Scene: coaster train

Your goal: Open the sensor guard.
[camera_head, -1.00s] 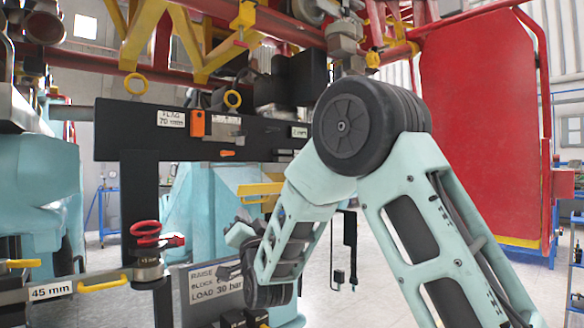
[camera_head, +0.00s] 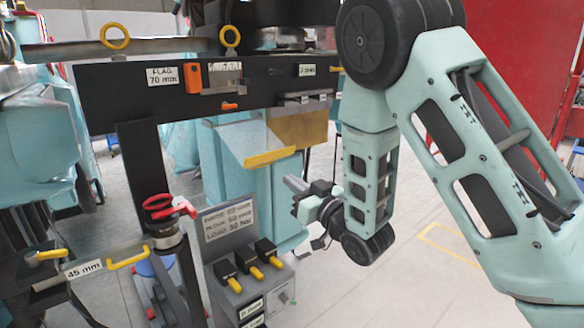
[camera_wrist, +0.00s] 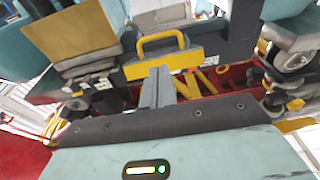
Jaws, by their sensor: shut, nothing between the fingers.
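No label that I can read names the sensor guard. A tilted, clear-looking flap with a yellow lower edge (camera_head: 270,156) hangs under the black beam and may be it. A tan panel (camera_head: 301,127) is beside it; a tan panel (camera_wrist: 72,32) also shows in the wrist view. My gripper (camera_head: 288,184) is below and right of the flap, apart from it, pointing left. In the wrist view my gripper (camera_wrist: 156,88) has its grey fingers together and empty. Beyond them is a yellow handle (camera_wrist: 160,42) on a yellow-fronted block; contact cannot be told.
The black beam (camera_head: 120,95) carries an orange block (camera_head: 188,86) and yellow rings. A control box (camera_head: 250,290) with yellow-tipped levers and a sign (camera_head: 228,216) stands below left of my gripper. A red knob (camera_head: 160,206) is farther left. Floor at right is clear.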

